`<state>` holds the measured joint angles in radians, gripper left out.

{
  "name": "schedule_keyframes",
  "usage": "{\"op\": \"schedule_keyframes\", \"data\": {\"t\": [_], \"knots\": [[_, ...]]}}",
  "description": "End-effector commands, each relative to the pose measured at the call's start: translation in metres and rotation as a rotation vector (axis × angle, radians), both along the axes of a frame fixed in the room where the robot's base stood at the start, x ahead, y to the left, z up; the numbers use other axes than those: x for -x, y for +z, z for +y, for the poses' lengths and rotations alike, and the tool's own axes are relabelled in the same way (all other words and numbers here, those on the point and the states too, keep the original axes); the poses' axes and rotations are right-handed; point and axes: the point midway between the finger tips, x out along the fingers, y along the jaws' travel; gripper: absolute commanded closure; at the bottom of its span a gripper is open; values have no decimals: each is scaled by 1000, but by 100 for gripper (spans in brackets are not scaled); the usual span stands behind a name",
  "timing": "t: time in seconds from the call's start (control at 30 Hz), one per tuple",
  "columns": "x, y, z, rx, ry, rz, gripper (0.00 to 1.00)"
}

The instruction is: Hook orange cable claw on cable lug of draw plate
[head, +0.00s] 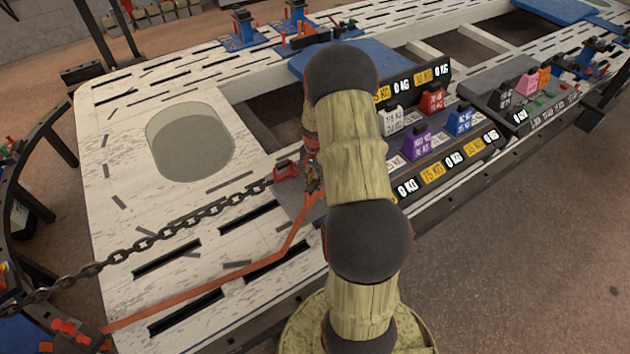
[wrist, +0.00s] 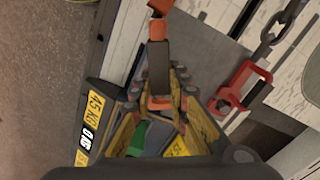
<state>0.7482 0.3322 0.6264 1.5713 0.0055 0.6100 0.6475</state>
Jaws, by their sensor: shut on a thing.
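My gripper (wrist: 165,105), with yellow fingers, is shut on the orange cable claw (wrist: 159,103), which carries a dark sleeve. The orange cable (wrist: 158,28) leads away from it at the top of the wrist view. In the head view the cable (head: 210,285) runs as a flat band from the lower left up to my gripper (head: 313,185), partly hidden by my arm. A grey plate (head: 293,203), apparently the draw plate, lies beneath the gripper. A red shackle-like claw (wrist: 240,88) sits at its edge, right of my gripper and apart from it. I cannot make out a free lug.
A dark chain (head: 150,232) runs from the red claw across the white slotted bench (head: 110,180). Racks of coloured weight blocks with KG labels (head: 440,150) stand right of my arm. The bench has an oval opening (head: 190,142). Open floor lies at lower right.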

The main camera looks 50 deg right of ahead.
Motion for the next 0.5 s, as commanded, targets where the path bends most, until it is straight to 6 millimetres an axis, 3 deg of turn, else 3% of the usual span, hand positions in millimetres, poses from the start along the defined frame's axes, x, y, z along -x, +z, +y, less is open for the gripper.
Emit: {"op": "schedule_keyframes", "data": {"t": [0.5], "knots": [[-1,-36,-1,2,0,-1,100]]}}
